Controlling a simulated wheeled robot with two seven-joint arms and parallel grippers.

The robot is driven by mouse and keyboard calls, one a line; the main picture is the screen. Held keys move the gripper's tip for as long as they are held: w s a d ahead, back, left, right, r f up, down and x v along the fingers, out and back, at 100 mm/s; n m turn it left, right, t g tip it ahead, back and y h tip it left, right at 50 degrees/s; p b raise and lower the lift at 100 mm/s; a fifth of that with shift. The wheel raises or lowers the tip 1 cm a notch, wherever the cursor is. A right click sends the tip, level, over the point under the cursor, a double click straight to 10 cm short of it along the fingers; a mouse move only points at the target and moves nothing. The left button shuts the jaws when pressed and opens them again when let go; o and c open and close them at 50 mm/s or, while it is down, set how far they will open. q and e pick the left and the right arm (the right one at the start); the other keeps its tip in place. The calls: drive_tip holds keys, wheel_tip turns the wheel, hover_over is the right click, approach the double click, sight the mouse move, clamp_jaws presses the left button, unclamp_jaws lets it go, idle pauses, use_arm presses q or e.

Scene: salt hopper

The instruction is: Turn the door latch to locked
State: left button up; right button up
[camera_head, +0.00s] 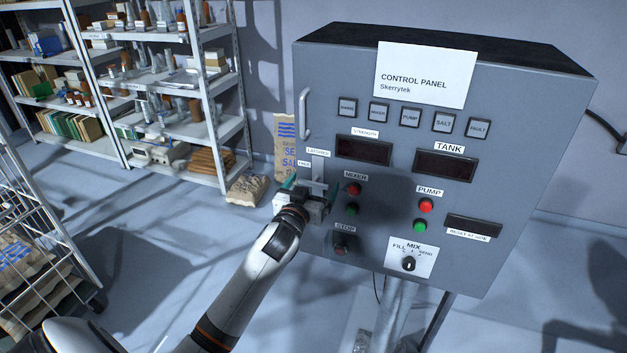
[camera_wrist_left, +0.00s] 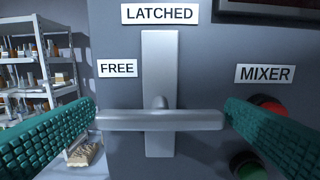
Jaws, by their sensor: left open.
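The door latch is a grey vertical plate (camera_wrist_left: 160,70) with a lever (camera_wrist_left: 190,120) lying level across it, on the left side of the grey control panel door (camera_head: 400,120). In the left wrist view a LATCHED label (camera_wrist_left: 160,14) is above the plate and a FREE label (camera_wrist_left: 117,68) is to its left. In the head view the plate (camera_head: 318,166) shows above my left gripper (camera_head: 312,188), which hides most of the lever. The gripper is open, its teal fingers at either end of the lever. I cannot tell whether they touch it. My right gripper is not in view.
Mixer buttons, red (camera_head: 354,188) and green (camera_head: 352,209), are close right of the gripper. A stop button (camera_head: 341,243) is below. A door handle (camera_head: 304,114) is above left. Shelves (camera_head: 150,90) and a sack (camera_head: 247,190) stand behind; the floor at left is partly open.

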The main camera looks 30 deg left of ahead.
use_arm(q)
drive_tip(key=shift+w+a, duration=0.1)
drive_tip(key=shift+w, duration=0.35)
drive_tip(key=c, duration=1)
